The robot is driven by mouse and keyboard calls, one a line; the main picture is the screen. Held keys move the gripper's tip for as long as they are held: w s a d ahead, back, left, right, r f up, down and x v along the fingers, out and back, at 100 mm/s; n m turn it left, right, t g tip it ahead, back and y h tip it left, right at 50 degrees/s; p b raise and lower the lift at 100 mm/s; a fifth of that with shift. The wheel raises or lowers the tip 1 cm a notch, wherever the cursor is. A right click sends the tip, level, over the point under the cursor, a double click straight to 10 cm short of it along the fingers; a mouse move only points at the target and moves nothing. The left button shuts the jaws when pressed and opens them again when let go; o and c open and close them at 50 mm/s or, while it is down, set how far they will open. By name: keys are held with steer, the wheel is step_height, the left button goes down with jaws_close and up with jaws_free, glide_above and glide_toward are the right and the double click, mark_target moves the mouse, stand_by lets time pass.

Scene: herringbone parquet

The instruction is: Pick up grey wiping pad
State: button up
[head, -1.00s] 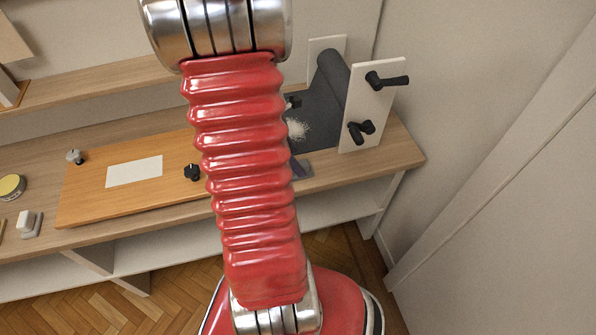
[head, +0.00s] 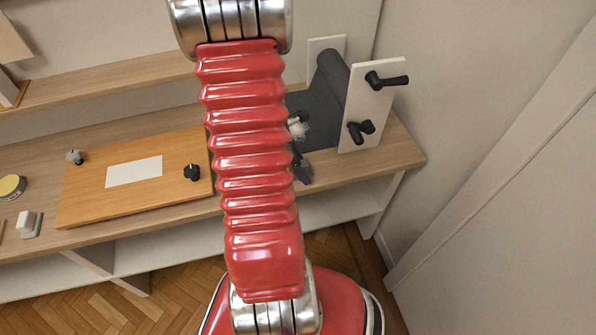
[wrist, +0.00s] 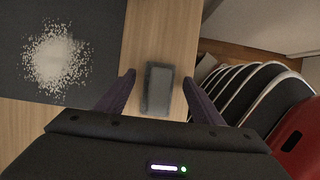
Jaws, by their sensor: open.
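The grey wiping pad (wrist: 158,88) lies on the wooden bench top in the wrist view, a small rectangle with a lighter rim. My gripper (wrist: 158,79) is open, with one dark purple finger to the left of the pad and one to the right. The pad appears between the fingers, with gaps on both sides; the height above it is hard to tell. In the head view my gripper (head: 301,173) shows partly beside my red arm at the bench's front edge, and the pad is not clearly visible there.
A pile of white crumbs (wrist: 56,61) lies on a dark mat (wrist: 100,20) left of the pad. A white panel with black handles (head: 372,105) stands behind to the right. An orange board (head: 85,190) lies on the bench at left. The bench's front edge is close by.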

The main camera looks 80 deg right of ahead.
stand_by(0.3)
steer(key=c, duration=1.2)
steer(key=shift+o, duration=0.2)
steer(key=shift+r, duration=0.1)
steer(key=shift+r, duration=4.95)
steer(key=o, duration=0.6)
steer(key=c, duration=0.5)
steer(key=shift+o, duration=0.2)
